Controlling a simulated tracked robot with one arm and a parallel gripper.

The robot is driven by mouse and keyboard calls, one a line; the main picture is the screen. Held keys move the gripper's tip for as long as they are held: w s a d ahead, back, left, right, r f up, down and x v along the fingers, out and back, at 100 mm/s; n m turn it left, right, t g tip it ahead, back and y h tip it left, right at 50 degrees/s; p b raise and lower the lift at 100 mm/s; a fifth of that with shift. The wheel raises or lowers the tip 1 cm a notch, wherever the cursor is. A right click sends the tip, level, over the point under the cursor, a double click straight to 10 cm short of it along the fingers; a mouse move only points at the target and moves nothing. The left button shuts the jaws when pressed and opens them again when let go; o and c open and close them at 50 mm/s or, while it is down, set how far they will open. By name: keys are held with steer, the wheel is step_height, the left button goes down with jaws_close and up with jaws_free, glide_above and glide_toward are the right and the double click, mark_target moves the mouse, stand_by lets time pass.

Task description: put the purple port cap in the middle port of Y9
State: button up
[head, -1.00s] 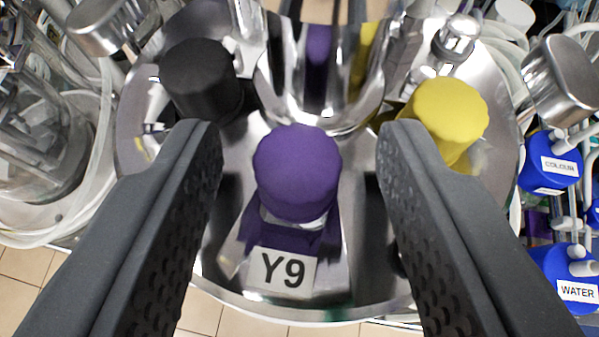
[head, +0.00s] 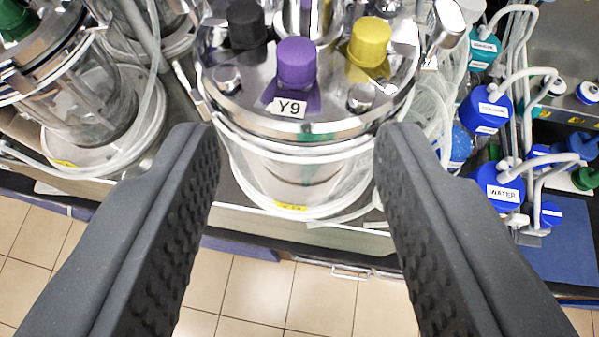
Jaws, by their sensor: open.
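The purple port cap (head: 297,63) stands upright in the front middle port on the metal lid of the Y9 bioreactor (head: 300,150). The white Y9 label (head: 288,107) is just in front of it. A black cap (head: 246,24) is to its left and a yellow cap (head: 369,40) to its right on the same lid. My gripper (head: 299,145) is open and empty, its two dark fingers spread wide. It is back from the purple cap and touches no cap. Whether the cap is fully seated I cannot tell.
A second glass bioreactor (head: 90,100) stands at the left, with a green cap (head: 15,20). Blue-capped bottles, one labelled WATER (head: 499,185), and white tubing crowd the right. Clear tubes loop around Y9. The tiled floor (head: 260,290) in front is free.

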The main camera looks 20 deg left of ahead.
steer(key=shift+s+d+r, duration=0.1)
steer(key=shift+s+r, duration=0.1)
steer(key=shift+s, duration=0.15)
steer(key=w+d+r+m+t+h, duration=0.2)
steer(key=w+d+r, duration=0.1)
steer(key=d+r, duration=1.25)
steer(key=s+d+r+m+t+h, duration=0.1)
steer(key=s+d+r, duration=0.2)
steer(key=d+r, duration=0.5)
steer(key=s+d+r+m+t+h, duration=0.1)
steer(key=s+d+r, duration=0.3)
steer(key=d+r, duration=0.4)
steer(key=d+h, duration=0.1)
steer(key=d, duration=0.1)
steer(key=shift+s+d+r+m, duration=0.2)
steer(key=shift+s+d+m, duration=0.1)
steer(key=shift+m, duration=0.1)
